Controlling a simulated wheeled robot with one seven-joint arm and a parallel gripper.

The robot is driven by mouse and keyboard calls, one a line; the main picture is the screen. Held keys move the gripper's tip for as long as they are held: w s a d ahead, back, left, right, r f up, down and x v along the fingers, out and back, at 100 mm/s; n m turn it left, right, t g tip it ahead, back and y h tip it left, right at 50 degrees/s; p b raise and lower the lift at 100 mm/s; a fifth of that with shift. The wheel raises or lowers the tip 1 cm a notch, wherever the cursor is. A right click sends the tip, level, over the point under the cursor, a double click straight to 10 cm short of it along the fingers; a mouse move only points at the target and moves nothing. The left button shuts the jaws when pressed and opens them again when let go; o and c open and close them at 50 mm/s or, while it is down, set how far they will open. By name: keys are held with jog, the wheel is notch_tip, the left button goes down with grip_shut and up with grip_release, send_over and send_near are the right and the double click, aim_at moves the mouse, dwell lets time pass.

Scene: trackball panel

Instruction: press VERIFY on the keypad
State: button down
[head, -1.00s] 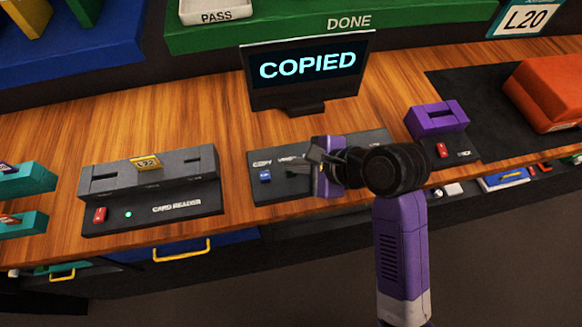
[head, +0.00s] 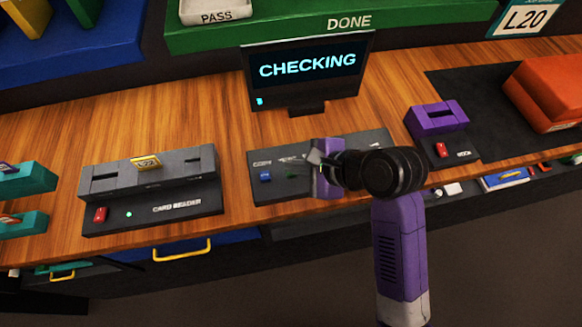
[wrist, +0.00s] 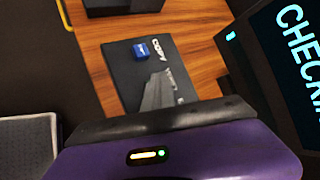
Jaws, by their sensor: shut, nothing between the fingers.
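The keypad (head: 376,142) is a dark panel on the wooden bench below the screen. Its blue COPY button (head: 265,175) shows at the left, and it also shows in the wrist view (wrist: 141,50). My gripper (head: 313,157) is shut and empty over the middle of the keypad. In the wrist view its fingers (wrist: 158,92) lie beside the partly covered VERIFY lettering (wrist: 171,78). The VERIFY button itself is hidden by the gripper, so I cannot tell whether the fingertips touch it. The screen (head: 308,66) reads CHECKING, with a small cyan mark at its lower left.
A grey card reader (head: 150,185) with a yellow card (head: 145,163) stands left of the keypad. A purple device (head: 437,119) with a red button stands to the right, with an orange case (head: 548,90) beyond. Bare wood lies between the card reader and the keypad.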

jog(key=shift+r+p, duration=0.9)
jog(key=shift+p, duration=0.45)
jog(key=shift+r, duration=0.1)
notch_tip(320, 180, up, 3)
jog(key=p, duration=0.3)
jog(key=shift+p, duration=0.4)
jog(key=shift+r, duration=0.9)
